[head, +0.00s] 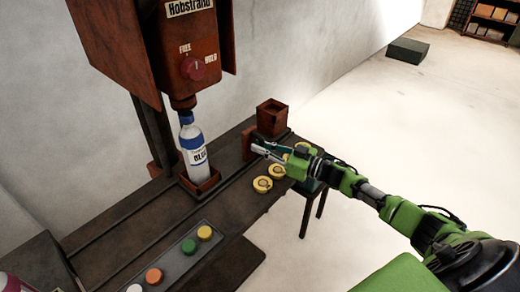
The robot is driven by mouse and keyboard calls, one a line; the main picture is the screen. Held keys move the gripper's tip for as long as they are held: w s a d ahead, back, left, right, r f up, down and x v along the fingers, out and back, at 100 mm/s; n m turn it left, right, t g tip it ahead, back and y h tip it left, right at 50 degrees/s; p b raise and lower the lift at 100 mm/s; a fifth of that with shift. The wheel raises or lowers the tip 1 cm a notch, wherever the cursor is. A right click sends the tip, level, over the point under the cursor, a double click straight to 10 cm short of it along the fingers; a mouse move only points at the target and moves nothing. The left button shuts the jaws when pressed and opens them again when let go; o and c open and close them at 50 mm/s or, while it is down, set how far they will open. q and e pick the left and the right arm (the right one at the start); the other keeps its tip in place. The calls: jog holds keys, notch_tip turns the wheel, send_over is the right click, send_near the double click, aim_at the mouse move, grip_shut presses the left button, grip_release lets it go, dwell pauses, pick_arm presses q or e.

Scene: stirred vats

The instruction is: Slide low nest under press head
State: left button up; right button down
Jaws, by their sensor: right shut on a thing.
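A taller brown nest (271,119) stands to the right on the same rail. My right gripper (259,149) is shut on a small dark part in front of the tall nest, largely hidden by the fingers. My left gripper is out of view.
A red knob (192,68) on the housing is marked FREE and HOLD. Yellow discs (262,184) lie on the bench near my right gripper. A grey panel (176,262) with coloured buttons is in front. Open floor lies to the right.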

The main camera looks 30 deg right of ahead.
jog(key=shift+w+d, duration=0.1)
jog(key=shift+d, duration=0.15)
jog(key=c, duration=2.1)
grip_release()
jog(key=shift+d, duration=0.1)
jog(key=v, duration=1.2)
